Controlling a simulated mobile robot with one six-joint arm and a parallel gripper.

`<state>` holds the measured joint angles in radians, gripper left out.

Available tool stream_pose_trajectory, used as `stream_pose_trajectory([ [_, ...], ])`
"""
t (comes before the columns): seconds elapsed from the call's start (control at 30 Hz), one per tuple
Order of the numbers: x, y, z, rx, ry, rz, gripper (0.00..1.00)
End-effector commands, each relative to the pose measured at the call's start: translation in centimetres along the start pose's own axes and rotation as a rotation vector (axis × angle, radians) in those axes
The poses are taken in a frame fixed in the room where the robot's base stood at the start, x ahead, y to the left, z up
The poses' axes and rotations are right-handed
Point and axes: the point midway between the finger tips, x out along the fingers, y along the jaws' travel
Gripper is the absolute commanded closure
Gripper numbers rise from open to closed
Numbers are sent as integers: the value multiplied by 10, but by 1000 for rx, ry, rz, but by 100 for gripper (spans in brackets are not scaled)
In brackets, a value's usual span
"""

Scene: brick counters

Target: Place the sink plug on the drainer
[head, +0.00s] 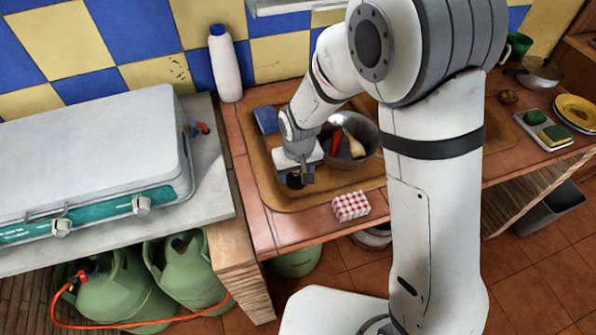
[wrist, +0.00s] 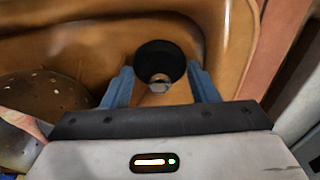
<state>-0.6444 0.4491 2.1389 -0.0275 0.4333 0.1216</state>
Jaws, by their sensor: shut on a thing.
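The sink plug (wrist: 160,60) is a dark round piece with a small metal fitting, held between the two blue fingers of my gripper (wrist: 160,80) in the wrist view. In the head view my gripper (head: 299,174) points down over the left front part of the brown sink unit (head: 290,202), and the plug shows as a dark shape (head: 294,181) at its tips. Whether the plug touches the surface below cannot be told. My arm hides much of the sink unit's right part, so I cannot make out the drainer clearly.
A metal colander (head: 368,135) with a red and a pale item stands just right of my gripper. A blue sponge (head: 266,120) lies behind left, and a red-checked box (head: 351,206) sits at the front edge. A white bottle (head: 226,70) stands at the wall.

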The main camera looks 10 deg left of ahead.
Motion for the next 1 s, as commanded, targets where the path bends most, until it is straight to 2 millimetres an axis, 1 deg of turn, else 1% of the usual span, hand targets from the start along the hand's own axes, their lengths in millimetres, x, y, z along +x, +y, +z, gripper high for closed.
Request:
stream_pose_trajectory([
  [0.2,0,0,0,-1,1,0,70],
  [0.33,5,0,1,-1,1,0,70],
  [0.37,3,0,0,-1,0,0,44],
  [0.43,3,0,0,-1,0,0,38],
  [0.67,2,-1,0,-1,0,0,38],
  [0.8,-5,-1,-1,-2,2,-1,38],
  [0.87,-12,-1,-1,-2,3,-1,38],
  [1.0,-40,-1,-1,-2,6,-1,38],
])
